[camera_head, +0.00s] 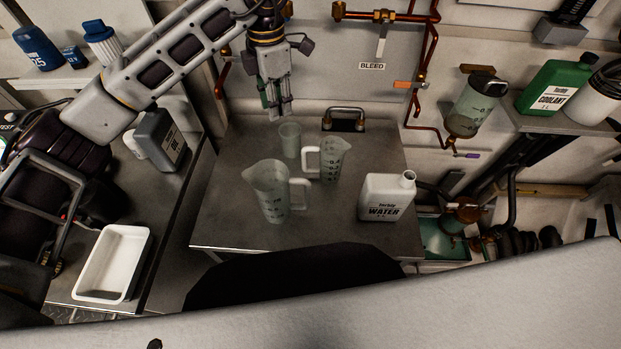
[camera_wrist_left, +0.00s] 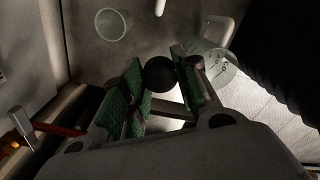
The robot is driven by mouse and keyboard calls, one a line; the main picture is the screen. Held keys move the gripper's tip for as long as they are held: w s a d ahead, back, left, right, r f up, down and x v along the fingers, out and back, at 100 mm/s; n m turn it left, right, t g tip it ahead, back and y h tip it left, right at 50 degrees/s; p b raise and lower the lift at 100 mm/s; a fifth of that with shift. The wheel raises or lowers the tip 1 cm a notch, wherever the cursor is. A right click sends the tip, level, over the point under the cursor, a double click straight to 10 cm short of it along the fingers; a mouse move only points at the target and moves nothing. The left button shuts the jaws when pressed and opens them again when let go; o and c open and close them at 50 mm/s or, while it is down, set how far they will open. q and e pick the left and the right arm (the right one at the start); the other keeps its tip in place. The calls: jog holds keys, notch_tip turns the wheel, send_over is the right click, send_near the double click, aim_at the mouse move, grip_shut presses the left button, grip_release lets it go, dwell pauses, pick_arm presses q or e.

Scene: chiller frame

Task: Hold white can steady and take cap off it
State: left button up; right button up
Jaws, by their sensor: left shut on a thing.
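The white can (camera_head: 385,198), labelled WATER, stands upright at the right of the grey table. Its neck (camera_head: 408,178) shows a pale rim with no cap on it. My left gripper (camera_head: 279,112) is above the back of the table, to the left of the can and apart from it. In the left wrist view its green-padded fingers (camera_wrist_left: 163,88) are shut on a round black cap (camera_wrist_left: 158,73). The cap cannot be made out in the head view. My right gripper is not in view, and nothing is seen holding the can.
Two clear jugs, one in front (camera_head: 270,192) and one behind (camera_head: 332,158), and a small clear cup (camera_head: 290,140) stand on the table (camera_head: 228,210). A metal handle (camera_head: 344,120) is at its back. A white tray (camera_head: 113,262) lies at the left. Copper pipes (camera_head: 428,60) run along the wall.

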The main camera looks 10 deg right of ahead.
pick_arm(q)
jog(key=shift+s+r+n, duration=0.1)
jog(key=shift+s+n, duration=0.05)
jog(key=shift+n, duration=0.8)
jog(key=shift+s+n, duration=0.1)
jog(key=shift+n, duration=0.85)
jog(key=shift+s+a+n, duration=0.1)
jog(key=shift+s+n, duration=0.05)
jog(key=shift+n, duration=1.75)
jog(key=shift+s+a+r+n, duration=0.1)
jog(key=shift+n, duration=0.8)
jog(key=shift+s+a+n, duration=0.1)
jog(key=shift+n, duration=0.8)
jog(key=shift+s+n, duration=0.1)
jog(key=shift+n, duration=1.8)
jog(key=shift+s+a+n, duration=0.1)
jog(key=shift+a+n, duration=0.1)
jog(key=shift+n, duration=1.7)
jog(key=shift+s+a+n, duration=0.1)
jog(key=shift+a+n, duration=0.05)
jog(key=shift+n, duration=1.65)
jog(key=shift+s+a+n, duration=0.1)
jog(key=shift+a+n, duration=0.05)
jog(key=shift+n, duration=1.65)
jog(key=shift+s+a+n, duration=0.1)
jog(key=shift+a+n, duration=0.05)
jog(key=shift+n, duration=1.65)
